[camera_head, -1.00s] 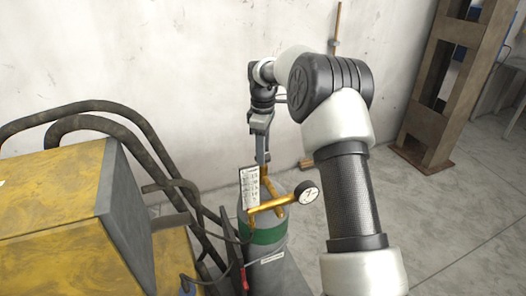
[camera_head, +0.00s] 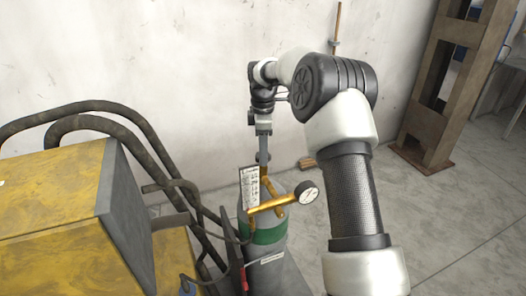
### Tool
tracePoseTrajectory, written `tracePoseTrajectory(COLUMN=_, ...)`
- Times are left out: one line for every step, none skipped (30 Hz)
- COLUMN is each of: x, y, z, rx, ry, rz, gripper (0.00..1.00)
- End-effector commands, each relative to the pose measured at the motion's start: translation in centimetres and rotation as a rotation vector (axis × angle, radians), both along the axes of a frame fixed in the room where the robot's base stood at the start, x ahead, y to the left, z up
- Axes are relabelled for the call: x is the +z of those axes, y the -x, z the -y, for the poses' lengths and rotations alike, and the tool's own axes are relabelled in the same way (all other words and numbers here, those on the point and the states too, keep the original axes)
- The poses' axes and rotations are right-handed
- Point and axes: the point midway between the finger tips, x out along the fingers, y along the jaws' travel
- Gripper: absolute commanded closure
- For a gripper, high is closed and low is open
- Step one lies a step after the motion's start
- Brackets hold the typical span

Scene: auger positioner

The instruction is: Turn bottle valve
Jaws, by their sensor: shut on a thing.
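The gas bottle (camera_head: 268,232) stands upright in the lower middle, grey with a green band. A brass valve and regulator (camera_head: 268,204) sit on its top, with a round white-faced gauge (camera_head: 307,193) on the right side. A white printed tag (camera_head: 250,188) hangs at the left of the brass fitting. My gripper (camera_head: 264,163) reaches down from above at the back of the bottle top, shut on the valve. The exact contact with the valve is small and partly hidden behind the tag and brass parts.
A yellow and grey machine (camera_head: 60,195) with thick dark hoses (camera_head: 100,118) stands left of the bottle. A white wall (camera_head: 170,60) is behind. A wooden frame (camera_head: 455,85) stands at the far right. The floor (camera_head: 450,215) at right is clear.

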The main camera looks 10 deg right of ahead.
Motion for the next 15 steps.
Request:
tracePoseTrajectory(x=0.13, y=-0.09, z=-0.05, rx=0.000, ry=-0.001, rz=0.003, gripper=0.82)
tracePoseTrajectory(x=0.13, y=-0.09, z=-0.05, rx=0.000, ry=-0.001, rz=0.003, gripper=0.57)
tracePoseTrajectory(x=0.13, y=-0.08, z=-0.04, rx=0.000, ry=-0.001, rz=0.003, gripper=0.50)
tracePoseTrajectory(x=0.13, y=-0.08, z=-0.04, rx=-0.001, ry=-0.001, rz=0.003, gripper=0.45)
tracePoseTrajectory(x=0.11, y=-0.07, z=-0.04, rx=-0.001, ry=-0.001, rz=0.003, gripper=0.42)
tracePoseTrajectory(x=0.10, y=-0.06, z=-0.04, rx=-0.001, ry=-0.001, rz=0.002, gripper=0.42)
tracePoseTrajectory(x=0.09, y=-0.06, z=-0.03, rx=-0.001, ry=-0.001, rz=0.002, gripper=0.42)
tracePoseTrajectory(x=0.08, y=-0.05, z=-0.03, rx=-0.001, ry=-0.001, rz=0.002, gripper=0.42)
tracePoseTrajectory(x=0.07, y=-0.04, z=-0.02, rx=-0.001, ry=-0.001, rz=0.002, gripper=0.42)
tracePoseTrajectory(x=0.06, y=-0.03, z=-0.03, rx=-0.001, ry=-0.001, rz=0.001, gripper=0.42)
tracePoseTrajectory(x=0.05, y=-0.03, z=-0.03, rx=-0.001, ry=-0.001, rz=0.001, gripper=0.42)
tracePoseTrajectory(x=0.06, y=-0.03, z=-0.02, rx=-0.001, ry=0.000, rz=0.001, gripper=0.42)
tracePoseTrajectory(x=0.09, y=-0.03, z=-0.02, rx=-0.001, ry=0.000, rz=0.001, gripper=0.42)
tracePoseTrajectory(x=0.17, y=-0.04, z=-0.01, rx=-0.001, ry=0.000, rz=0.002, gripper=0.42)
tracePoseTrajectory(x=0.37, y=-0.06, z=-0.01, rx=-0.001, ry=-0.001, rz=0.002, gripper=0.42)
